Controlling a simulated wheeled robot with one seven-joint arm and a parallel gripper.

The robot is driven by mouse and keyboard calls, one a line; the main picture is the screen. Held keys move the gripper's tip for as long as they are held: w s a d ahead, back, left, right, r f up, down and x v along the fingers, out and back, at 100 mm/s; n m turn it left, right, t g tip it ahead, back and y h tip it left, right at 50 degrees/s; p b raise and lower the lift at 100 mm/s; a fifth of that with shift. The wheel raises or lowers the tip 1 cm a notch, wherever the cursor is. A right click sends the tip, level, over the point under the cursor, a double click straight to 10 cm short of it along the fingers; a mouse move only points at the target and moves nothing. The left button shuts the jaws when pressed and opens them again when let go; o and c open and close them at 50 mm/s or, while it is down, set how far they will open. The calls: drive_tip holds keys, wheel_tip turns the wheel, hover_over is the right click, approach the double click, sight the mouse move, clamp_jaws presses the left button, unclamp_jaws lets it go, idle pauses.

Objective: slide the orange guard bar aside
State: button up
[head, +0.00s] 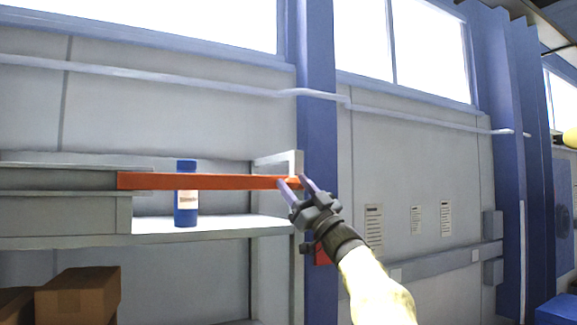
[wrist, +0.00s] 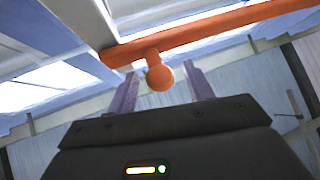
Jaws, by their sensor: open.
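The orange guard bar (head: 225,182) runs level across the front of a grey shelf in the head view, in front of a blue bottle (head: 186,209) with a pale label. My gripper (head: 291,184) is at the bar's right end. In the wrist view the bar (wrist: 225,24) crosses the top, and its round orange knob (wrist: 159,77) sits between the two open fingers of my gripper (wrist: 162,88). Gaps show on both sides of the knob, so the fingers do not look closed on it.
The grey shelf board (head: 225,226) carries the bottle. Brown cardboard boxes (head: 78,296) stand below at the left. A blue pillar (head: 320,125) rises right behind my gripper. A red box (head: 322,256) is partly hidden by my arm. Papers (head: 374,231) hang on the wall at right.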

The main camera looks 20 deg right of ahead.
drive_tip(key=shift+p+x, duration=0.9)
drive_tip(key=shift+x, duration=0.85)
clamp_jaws()
